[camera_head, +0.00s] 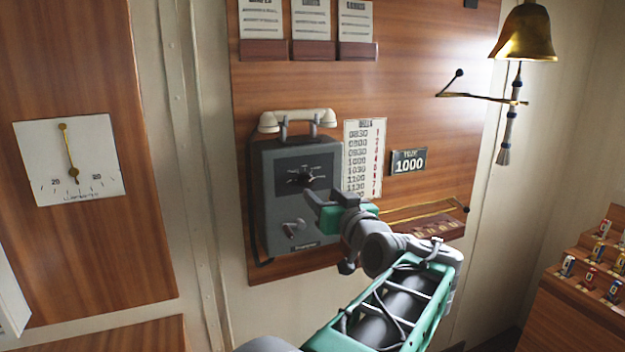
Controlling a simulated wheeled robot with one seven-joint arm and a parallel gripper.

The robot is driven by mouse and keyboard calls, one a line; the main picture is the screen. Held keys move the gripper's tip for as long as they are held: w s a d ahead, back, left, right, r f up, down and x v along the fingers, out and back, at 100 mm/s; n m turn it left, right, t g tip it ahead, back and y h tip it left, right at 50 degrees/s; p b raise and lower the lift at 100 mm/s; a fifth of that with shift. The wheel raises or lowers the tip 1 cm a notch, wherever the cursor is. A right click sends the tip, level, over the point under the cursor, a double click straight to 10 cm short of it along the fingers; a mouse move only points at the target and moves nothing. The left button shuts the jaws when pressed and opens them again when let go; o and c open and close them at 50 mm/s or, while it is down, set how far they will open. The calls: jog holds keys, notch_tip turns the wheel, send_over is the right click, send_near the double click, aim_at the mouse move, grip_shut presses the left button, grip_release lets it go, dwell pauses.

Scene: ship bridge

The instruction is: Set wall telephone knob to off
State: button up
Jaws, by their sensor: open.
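The wall telephone (265,200) is a dark grey box on the wooden wall panel, with a cream handset (297,119) resting across its top. Its knob (303,177) sits in the middle of a black dial plate on the upper front. The dial's markings are too small to read. A small crank (294,228) is on the lower front. My gripper (313,205) is open and empty, in front of the phone's right side, just below and right of the knob in the picture. It hides part of the phone's front. I cannot tell whether it touches the phone.
A time list (363,158) and a black sign (408,161) are right of the phone. A narrow brass-railed shelf (425,220) sits below them. A brass bell (525,35) hangs upper right. An inclinometer (70,160) is at left. A stepped flag rack (590,285) stands at right.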

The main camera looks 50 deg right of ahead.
aim_at(309, 182)
jog(key=p+x, duration=0.2)
jog(key=x, duration=0.5)
jog(key=shift+w+d+p, duration=0.2)
jog(key=shift+w+p, duration=0.1)
jog(key=shift+p, duration=0.1)
grip_shut()
